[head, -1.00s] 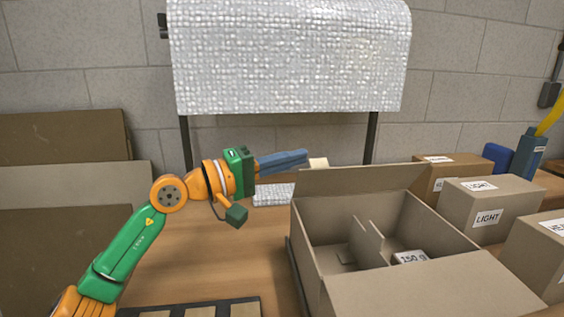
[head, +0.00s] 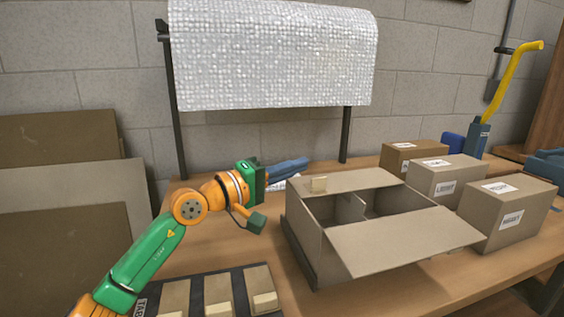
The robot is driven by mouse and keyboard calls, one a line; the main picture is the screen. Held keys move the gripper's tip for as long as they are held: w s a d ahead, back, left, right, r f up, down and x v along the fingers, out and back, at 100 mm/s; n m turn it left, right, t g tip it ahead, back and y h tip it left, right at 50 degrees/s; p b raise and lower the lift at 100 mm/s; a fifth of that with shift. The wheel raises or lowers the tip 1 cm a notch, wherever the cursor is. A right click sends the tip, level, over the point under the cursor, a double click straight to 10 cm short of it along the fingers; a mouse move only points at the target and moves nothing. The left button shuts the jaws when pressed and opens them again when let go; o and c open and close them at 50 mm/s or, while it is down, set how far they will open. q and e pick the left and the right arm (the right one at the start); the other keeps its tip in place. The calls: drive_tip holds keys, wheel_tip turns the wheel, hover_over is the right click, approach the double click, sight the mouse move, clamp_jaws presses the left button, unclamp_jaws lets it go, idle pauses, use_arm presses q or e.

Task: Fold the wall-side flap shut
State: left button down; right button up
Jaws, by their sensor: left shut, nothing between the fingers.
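An open cardboard box (head: 302,235) stands on the bench. Its wall-side flap (head: 360,179) leans inward over the back of the opening and looks nearly flat; its exact angle is hard to tell. The near flap (head: 400,241) is open and slopes outward. My left gripper (head: 303,163) has its blue fingers shut and empty, behind and left of the wall-side flap, apart from it in the picture. My right gripper is not in view.
A divider (head: 350,207) shows inside the box. Labelled cartons (head: 445,178) stand to the right. A bubble-wrap roll (head: 270,60) hangs behind on dark posts. A dark tray (head: 240,290) with tan pieces lies at front left. Bench between tray and box is clear.

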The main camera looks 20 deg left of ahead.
use_arm(q)
drive_tip(key=shift+w+d+f+b, duration=0.1)
drive_tip(key=shift+d+f+b, duration=0.1)
drive_tip(key=shift+d, duration=0.3)
drive_tip(key=shift+d+f+b, duration=0.15)
drive_tip(key=shift+d+f, duration=0.05)
drive_tip(key=shift+d, duration=0.35)
drive_tip(key=shift+a, duration=0.35)
drive_tip(key=shift+d, duration=0.1)
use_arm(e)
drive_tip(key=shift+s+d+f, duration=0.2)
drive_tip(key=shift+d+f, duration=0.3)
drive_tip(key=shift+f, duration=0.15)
